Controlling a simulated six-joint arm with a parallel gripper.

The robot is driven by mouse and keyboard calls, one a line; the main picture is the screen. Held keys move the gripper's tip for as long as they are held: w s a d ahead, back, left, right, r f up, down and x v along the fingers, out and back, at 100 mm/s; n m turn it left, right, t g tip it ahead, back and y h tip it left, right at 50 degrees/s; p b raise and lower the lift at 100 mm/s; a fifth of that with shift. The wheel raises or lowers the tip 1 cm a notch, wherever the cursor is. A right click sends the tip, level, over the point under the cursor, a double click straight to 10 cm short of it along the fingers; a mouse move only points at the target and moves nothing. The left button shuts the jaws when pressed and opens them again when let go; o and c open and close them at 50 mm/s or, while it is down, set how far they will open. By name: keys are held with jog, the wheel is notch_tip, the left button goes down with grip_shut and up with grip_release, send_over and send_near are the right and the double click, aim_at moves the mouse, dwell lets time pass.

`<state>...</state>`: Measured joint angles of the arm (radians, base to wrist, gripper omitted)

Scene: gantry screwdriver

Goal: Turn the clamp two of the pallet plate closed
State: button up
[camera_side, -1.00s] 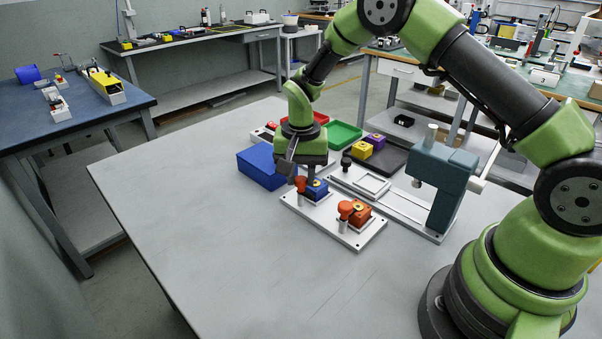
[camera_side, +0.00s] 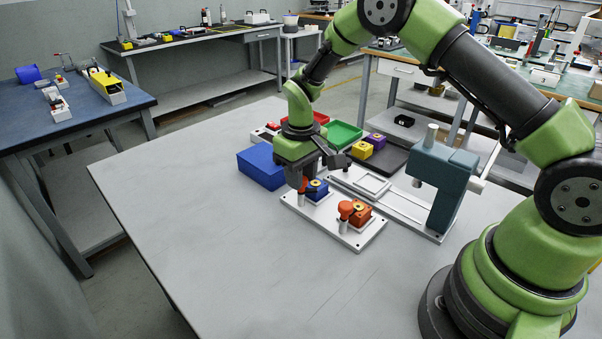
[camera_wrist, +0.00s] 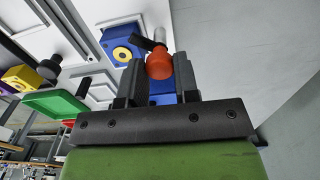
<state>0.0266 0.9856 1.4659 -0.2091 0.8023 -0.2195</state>
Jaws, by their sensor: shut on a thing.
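The pallet plate (camera_side: 348,238) lies on the table with two orange-knobbed clamps on posts. One clamp (camera_side: 303,184) stands beside a blue block (camera_side: 317,189), the other clamp (camera_side: 346,209) beside an orange block (camera_side: 361,214). My gripper (camera_side: 301,182) points down at the clamp by the blue block. In the wrist view its fingers (camera_wrist: 160,72) are shut around that clamp's orange knob (camera_wrist: 159,64). The clamp's dark arm (camera_wrist: 147,43) reaches toward the edge of the blue block (camera_wrist: 121,50). Whether it presses on the block I cannot tell.
A blue bin (camera_side: 260,167) stands left of my gripper. A green tray (camera_side: 343,134) and a dark tray (camera_side: 388,158) with yellow and purple blocks lie behind. A teal press (camera_side: 450,185) stands to the right. The front table area is clear.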

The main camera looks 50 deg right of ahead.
jog(key=n, duration=0.4)
jog(key=shift+n, duration=1.8)
jog(key=o, duration=0.9)
jog(key=shift+r, duration=0.1)
notch_tip(320, 180, up, 10)
jog(key=shift+f, duration=0.1)
